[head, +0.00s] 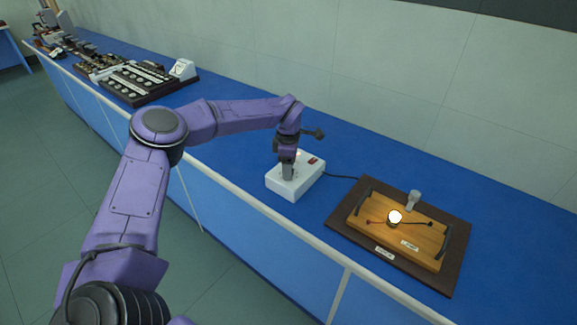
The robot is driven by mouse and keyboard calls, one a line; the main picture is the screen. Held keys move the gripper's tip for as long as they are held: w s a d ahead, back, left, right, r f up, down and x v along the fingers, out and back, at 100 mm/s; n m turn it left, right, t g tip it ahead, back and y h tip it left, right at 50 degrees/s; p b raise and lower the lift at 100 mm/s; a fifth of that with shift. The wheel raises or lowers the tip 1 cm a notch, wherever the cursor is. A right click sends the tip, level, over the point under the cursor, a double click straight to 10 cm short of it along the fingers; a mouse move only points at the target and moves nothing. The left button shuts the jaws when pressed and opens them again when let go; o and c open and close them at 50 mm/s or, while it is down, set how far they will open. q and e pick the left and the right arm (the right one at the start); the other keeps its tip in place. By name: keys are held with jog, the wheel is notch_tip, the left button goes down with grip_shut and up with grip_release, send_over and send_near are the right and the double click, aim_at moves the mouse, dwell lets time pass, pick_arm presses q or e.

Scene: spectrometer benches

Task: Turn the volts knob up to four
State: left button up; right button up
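A white power supply box (294,187) stands on the blue bench, with a red switch (313,160) on its top. My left gripper (288,174) points down at the top of this box, towards its left side. The volts knob cannot be made out; the gripper covers that part of the top. I cannot tell whether the fingers are open or shut, or whether they touch a knob. My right gripper is not in view.
A wooden board (412,240) with a glowing bulb (394,217) sits on a dark mat (343,222) to the right. A black cable (343,176) runs from the box towards it. Racks of parts (135,80) stand at the far left. Bare bench (215,87) lies behind my arm.

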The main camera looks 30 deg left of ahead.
pick_arm(q)
notch_tip(320, 180, up, 10)
jog(key=b, duration=0.2)
jog(key=shift+r, duration=0.25)
dwell(0.3)
